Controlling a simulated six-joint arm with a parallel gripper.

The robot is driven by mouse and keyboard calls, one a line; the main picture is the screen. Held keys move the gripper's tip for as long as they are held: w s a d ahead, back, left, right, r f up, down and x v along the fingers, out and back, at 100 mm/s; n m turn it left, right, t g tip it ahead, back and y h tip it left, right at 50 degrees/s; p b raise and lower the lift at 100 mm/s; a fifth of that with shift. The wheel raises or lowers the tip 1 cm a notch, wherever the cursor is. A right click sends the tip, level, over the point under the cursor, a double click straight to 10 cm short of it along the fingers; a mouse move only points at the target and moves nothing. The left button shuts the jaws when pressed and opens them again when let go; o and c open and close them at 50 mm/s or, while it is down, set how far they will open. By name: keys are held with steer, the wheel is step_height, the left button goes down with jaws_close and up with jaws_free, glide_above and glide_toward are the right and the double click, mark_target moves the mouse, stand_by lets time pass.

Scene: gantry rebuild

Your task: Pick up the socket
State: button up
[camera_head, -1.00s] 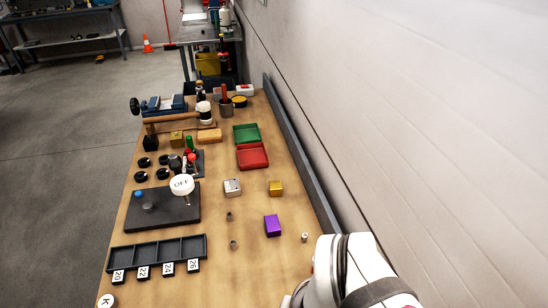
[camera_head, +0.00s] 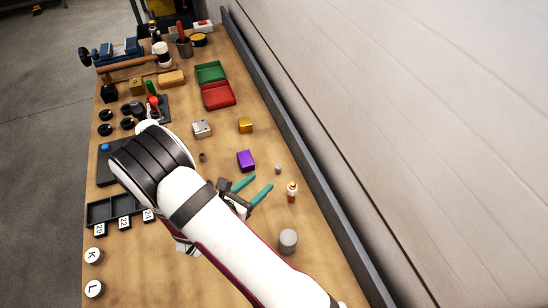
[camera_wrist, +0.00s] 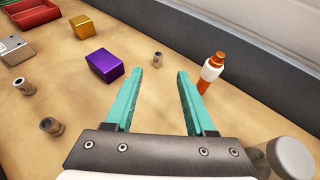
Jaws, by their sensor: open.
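Several small grey metal sockets stand on the wooden bench. One socket (camera_head: 278,169) is right of the purple block; in the wrist view this socket (camera_wrist: 157,59) is just beyond my left fingertip. Two more sockets stand left of my fingers in the wrist view, a farther one (camera_wrist: 25,86) and a nearer one (camera_wrist: 51,126). The head view shows the farther of these (camera_head: 202,157); my arm hides the other. My gripper (camera_head: 262,181) has its two teal fingers apart, with nothing between them (camera_wrist: 171,74). I cannot tell which socket is meant.
A purple block (camera_head: 245,160) and a gold block (camera_head: 245,125) stand beyond my gripper. An orange-and-white bottle (camera_head: 292,192) stands to its right, with a grey cylinder (camera_head: 288,240) nearer. A dark rail (camera_head: 300,155) edges the bench by the wall.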

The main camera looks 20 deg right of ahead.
mark_target(279, 166)
steer(key=x, duration=1.2)
steer(key=shift+w+a+f, duration=0.1)
steer(key=shift+f, duration=0.1)
jaws_close()
